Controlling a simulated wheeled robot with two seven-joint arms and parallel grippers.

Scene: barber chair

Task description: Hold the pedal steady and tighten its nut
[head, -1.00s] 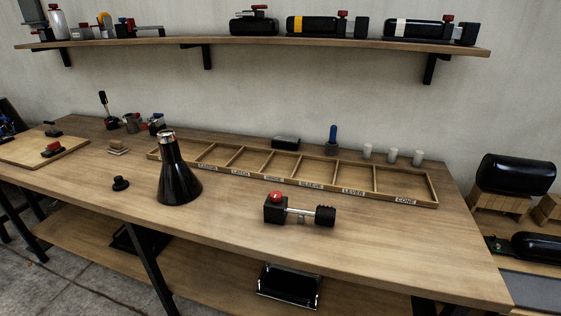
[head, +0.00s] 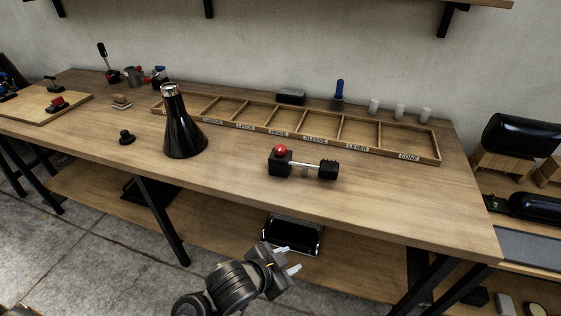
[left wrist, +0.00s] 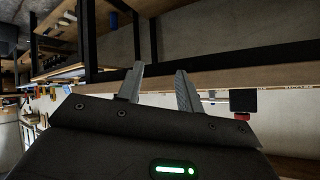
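The pedal (head: 281,162) lies on the workbench right of the middle: a black block with a red knob, a metal rod and a ridged black end. A nut cannot be made out at this size. My left gripper (head: 287,261) is in front of the bench, below its top and apart from the pedal. Its two fingers are spread and empty, as the left wrist view (left wrist: 159,72) also shows. In that view a black block with a red part (left wrist: 243,101), seemingly the pedal upside down, shows right of the fingers. My right gripper is not in view.
A labelled wooden tray (head: 300,133) lies behind. A shelf under the bench holds a dark tray (head: 292,234). The bench's front right is clear.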

